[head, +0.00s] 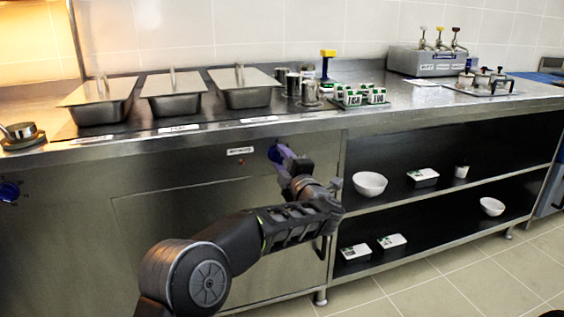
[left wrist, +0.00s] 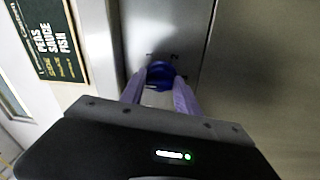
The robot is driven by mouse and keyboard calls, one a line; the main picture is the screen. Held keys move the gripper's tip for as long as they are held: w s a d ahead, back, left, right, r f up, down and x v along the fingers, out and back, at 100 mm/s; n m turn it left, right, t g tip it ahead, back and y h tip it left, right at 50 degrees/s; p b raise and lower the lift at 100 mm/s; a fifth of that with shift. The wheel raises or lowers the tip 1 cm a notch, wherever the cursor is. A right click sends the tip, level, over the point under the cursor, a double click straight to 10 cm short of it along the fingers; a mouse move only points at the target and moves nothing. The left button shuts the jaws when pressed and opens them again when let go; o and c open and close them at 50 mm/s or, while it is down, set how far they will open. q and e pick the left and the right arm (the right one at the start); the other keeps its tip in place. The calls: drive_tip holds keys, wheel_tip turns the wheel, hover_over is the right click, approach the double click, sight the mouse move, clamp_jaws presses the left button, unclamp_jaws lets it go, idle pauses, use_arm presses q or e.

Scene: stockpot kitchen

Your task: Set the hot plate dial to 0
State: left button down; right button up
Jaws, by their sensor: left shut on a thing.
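The hot plate dial is a blue round knob (left wrist: 160,72) on the steel front panel, between my left gripper's fingers in the left wrist view. In the head view the left gripper (head: 280,152) reaches the panel under the counter edge, and its purple fingers cover most of the dial. The left gripper also shows in the left wrist view (left wrist: 159,92), shut on the dial. My right gripper is not in view.
Another blue dial (head: 9,191) is at the far left of the panel. A small label (head: 240,151) sits left of my gripper. Lidded steel pans (head: 98,101) stand on the counter above. Open shelves (head: 440,203) with bowls and tubs are to the right.

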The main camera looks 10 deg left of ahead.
use_arm(q)
drive_tip(key=shift+a+f, duration=0.1)
drive_tip(key=shift+a, duration=0.05)
drive_tip(key=c, duration=0.9)
unclamp_jaws()
drive_tip(key=shift+s+d, duration=0.4)
drive_tip(key=shift+d, duration=0.05)
drive_tip(key=p+v, duration=0.1)
drive_tip(key=v, duration=0.5)
drive_tip(key=shift+s+d+p, duration=0.15)
drive_tip(key=shift+s+p, duration=0.15)
